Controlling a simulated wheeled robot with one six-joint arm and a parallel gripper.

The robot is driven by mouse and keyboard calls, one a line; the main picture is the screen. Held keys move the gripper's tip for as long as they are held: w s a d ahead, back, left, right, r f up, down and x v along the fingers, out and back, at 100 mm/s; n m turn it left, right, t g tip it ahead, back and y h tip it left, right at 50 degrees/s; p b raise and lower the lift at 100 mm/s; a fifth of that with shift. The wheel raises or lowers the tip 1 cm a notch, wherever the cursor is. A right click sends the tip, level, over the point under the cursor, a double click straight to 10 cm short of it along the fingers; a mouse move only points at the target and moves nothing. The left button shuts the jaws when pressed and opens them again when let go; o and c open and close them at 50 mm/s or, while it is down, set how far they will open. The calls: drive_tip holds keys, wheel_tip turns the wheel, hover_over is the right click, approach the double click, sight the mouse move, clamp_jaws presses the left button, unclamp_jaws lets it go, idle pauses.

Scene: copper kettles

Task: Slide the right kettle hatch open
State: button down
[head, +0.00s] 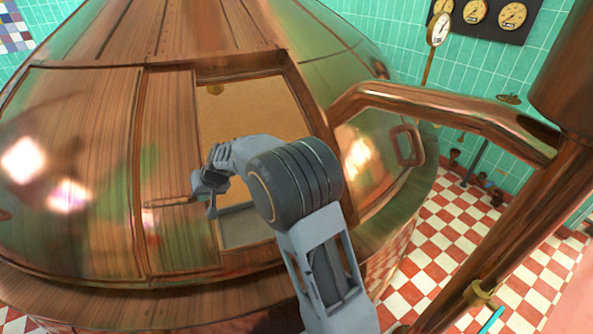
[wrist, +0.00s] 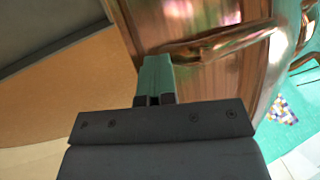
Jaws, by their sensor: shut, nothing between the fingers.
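The copper kettle (head: 60,200) fills the left and middle of the head view. Its hatch panel (head: 172,130) stands at the left of a wide opening (head: 265,100) that shows a tan inside. A bar handle (head: 170,203) crosses the panel's lower half; it also shows in the wrist view (wrist: 220,42). My gripper (head: 208,195) is shut and empty at the panel's right edge, by the handle's end. In the wrist view its fingertips (wrist: 155,72) overlap the panel's edge; whether they touch it, I cannot tell. My arm hides the opening's lower right part.
A thick copper pipe (head: 440,102) runs close to the right of the opening and joins a column (head: 500,200). Another panel with a handle (head: 407,146) lies behind the pipe. Gauges (head: 475,12) hang on the green tiled wall. Red and white checkered floor (head: 440,240) shows at the right.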

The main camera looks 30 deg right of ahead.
drive_tip(key=shift+a, duration=0.65)
drive_tip(key=shift+d, duration=0.15)
drive_tip(key=shift+d+b, duration=0.3)
drive_tip(key=shift+b, duration=0.05)
drive_tip(key=s+d+f+b+v, duration=0.1)
drive_tip(key=d+b+v, duration=0.15)
drive_tip(key=v, duration=0.95)
drive_tip(key=s+d+f+h, duration=0.2)
drive_tip(key=s+f, duration=0.1)
drive_tip(key=s, duration=0.8)
drive_tip(key=s+d+f+g+h, duration=0.1)
drive_tip(key=s+d+f+h, duration=0.1)
drive_tip(key=s, duration=1)
drive_tip(key=shift+s+f+h, duration=0.2)
drive_tip(key=shift+f+h, duration=0.2)
drive_tip(key=shift+f, duration=0.1)
